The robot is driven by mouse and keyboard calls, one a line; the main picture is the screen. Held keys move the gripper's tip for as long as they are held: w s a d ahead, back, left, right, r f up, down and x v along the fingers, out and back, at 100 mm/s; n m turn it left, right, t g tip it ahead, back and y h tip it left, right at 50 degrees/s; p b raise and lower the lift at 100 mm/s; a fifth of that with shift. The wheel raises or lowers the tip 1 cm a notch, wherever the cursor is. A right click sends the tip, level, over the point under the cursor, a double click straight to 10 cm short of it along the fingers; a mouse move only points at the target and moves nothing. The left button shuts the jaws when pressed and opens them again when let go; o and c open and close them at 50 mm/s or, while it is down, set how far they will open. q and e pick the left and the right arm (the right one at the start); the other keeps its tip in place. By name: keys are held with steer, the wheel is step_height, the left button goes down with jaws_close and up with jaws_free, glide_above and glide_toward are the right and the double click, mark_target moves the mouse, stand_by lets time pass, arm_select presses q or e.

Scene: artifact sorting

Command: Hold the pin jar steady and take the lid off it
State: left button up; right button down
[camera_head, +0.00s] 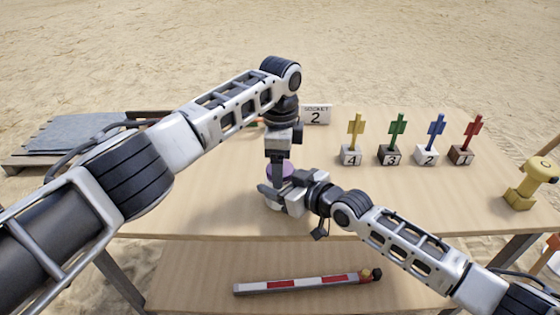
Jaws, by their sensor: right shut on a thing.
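The pin jar stands near the front edge of the table, mostly hidden behind my grippers. Its purple top, which looks like the lid (287,169), shows between them. My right gripper (271,196) comes in from the right, low down, and is shut on the jar body. My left gripper (278,164) points straight down over the purple lid from above. Its fingers overlap the lid in the picture, and I cannot tell whether they are closed on it.
Yellow (355,130), green (397,130), blue (434,132) and red (472,132) pins stand in numbered blocks at the right. A "SOCKET 2" sign (316,115) stands behind my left gripper. A yellow fitting (527,183) is at the right edge. A striped bar (300,284) lies on the lower shelf.

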arm_select(q)
step_height(320, 180, up, 4)
steer(key=shift+r, duration=0.2)
step_height(320, 180, up, 3)
steer(key=shift+r+n, duration=0.2)
steer(key=shift+n, duration=0.3)
steer(key=shift+c, duration=0.3)
steer(key=shift+f, duration=3.95)
steer(key=c, duration=1)
steer(key=o, duration=1.1)
steer(key=shift+c, duration=0.2)
steer(key=shift+r, duration=0.15)
